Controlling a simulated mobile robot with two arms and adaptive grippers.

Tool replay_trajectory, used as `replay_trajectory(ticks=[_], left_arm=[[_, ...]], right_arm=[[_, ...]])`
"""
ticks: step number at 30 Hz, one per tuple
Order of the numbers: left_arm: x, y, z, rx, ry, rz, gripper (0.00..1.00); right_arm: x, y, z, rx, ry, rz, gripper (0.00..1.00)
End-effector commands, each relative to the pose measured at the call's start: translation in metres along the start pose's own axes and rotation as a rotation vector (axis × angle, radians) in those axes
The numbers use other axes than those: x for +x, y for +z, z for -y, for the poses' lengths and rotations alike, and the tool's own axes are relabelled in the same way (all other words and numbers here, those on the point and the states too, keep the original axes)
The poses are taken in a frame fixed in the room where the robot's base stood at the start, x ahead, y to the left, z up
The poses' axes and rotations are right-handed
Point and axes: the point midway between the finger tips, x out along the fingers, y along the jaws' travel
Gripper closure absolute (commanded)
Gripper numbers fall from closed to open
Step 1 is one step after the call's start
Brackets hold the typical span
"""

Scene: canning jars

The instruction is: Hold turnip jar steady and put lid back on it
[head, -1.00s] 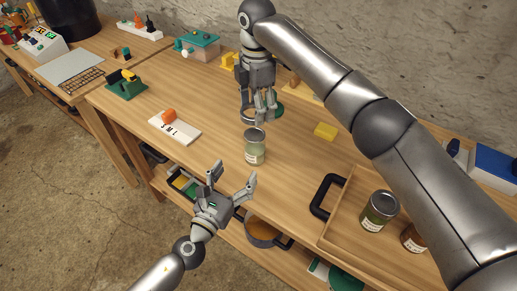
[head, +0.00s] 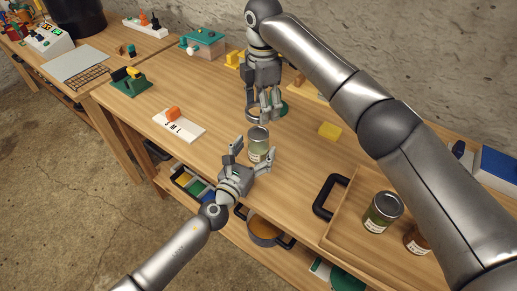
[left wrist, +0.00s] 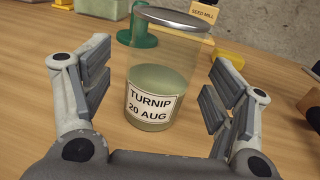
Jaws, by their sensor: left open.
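The turnip jar (head: 259,146) stands upright on the bench, clear glass with pale green contents. Its label reads "TURNIP 20 AUG" in the left wrist view (left wrist: 150,103). A grey metal disc (left wrist: 180,19) covers its top; I cannot tell whether it is seated. My left gripper (head: 252,154) is open at the bench's front edge, its fingers spread to either side of the jar, apart from it. My right gripper (head: 269,112) points down behind the jar; its jaw state is unclear. A round metal-rimmed piece (head: 252,113) shows beside its fingers, partly hidden.
A green round-based piece (left wrist: 137,38) stands behind the jar. A yellow block (head: 330,131) lies to the right. A wooden tray (head: 345,222) at right holds a green jar (head: 382,214) and a brown jar (head: 416,240). A white label board (head: 178,126) lies left; bench between is clear.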

Motion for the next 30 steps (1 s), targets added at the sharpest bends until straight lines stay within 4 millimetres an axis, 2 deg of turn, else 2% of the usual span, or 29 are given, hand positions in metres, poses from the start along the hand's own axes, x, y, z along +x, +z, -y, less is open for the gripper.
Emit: replay_trajectory(ticks=[3, 7, 19, 30], left_arm=[[0.016, 0.000, 0.000, 0.001, 0.000, 0.001, 0.21], [0.025, 0.000, 0.000, 0.000, -0.001, 0.000, 0.21], [0.029, 0.000, 0.000, -0.001, -0.001, -0.001, 0.22], [0.029, 0.000, 0.000, -0.001, 0.000, 0.000, 0.70]], right_arm=[[0.000, 0.000, 0.000, 0.000, 0.000, 0.000, 0.48], [0.000, 0.000, 0.000, 0.000, 0.000, 0.000, 0.48], [0.000, 0.000, 0.000, 0.000, 0.000, 0.000, 0.48], [0.000, 0.000, 0.000, 0.000, 0.000, 0.000, 0.48]])
